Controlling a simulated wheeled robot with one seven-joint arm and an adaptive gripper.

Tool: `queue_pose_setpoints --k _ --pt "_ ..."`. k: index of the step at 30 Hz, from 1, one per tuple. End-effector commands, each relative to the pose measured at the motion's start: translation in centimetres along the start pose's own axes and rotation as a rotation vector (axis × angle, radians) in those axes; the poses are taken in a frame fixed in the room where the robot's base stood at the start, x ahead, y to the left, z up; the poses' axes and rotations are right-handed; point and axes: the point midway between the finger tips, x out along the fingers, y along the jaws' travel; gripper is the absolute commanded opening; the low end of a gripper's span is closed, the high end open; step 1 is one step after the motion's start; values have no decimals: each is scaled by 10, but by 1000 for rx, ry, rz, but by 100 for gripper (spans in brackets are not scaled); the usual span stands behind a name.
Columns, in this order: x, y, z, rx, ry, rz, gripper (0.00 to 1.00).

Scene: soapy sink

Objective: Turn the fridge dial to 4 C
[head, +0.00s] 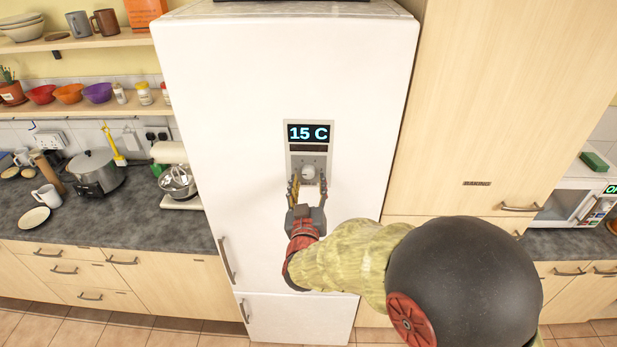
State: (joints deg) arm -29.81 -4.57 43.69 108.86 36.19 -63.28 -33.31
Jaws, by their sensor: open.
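The fridge (240,110) is tall and white, with its doors shut. A grey panel on its front carries a display (308,133) that reads 15 C. Below the display is a round, light grey dial (308,172). My gripper (308,184) is open, with its fingers pointing up at the panel. The fingertips are at the lower sides of the dial, one on the left and one on the right. I cannot tell whether they touch it. The gripper covers the bottom of the panel.
A worktop on the left holds a slow cooker (96,172), a stand mixer (178,178) and a mug (47,197). Shelves with bowls hang above. A tall wooden cupboard (490,100) stands right of the fridge, then a microwave (570,205). The tiled floor in front is partly visible.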

Motion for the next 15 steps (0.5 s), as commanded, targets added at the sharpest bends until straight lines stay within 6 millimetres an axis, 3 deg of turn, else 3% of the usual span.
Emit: queue_pose_setpoints --k 6,15 --pt "20 0 0 0 -1 0 47" --pt "22 -1 0 1 -1 -2 47"
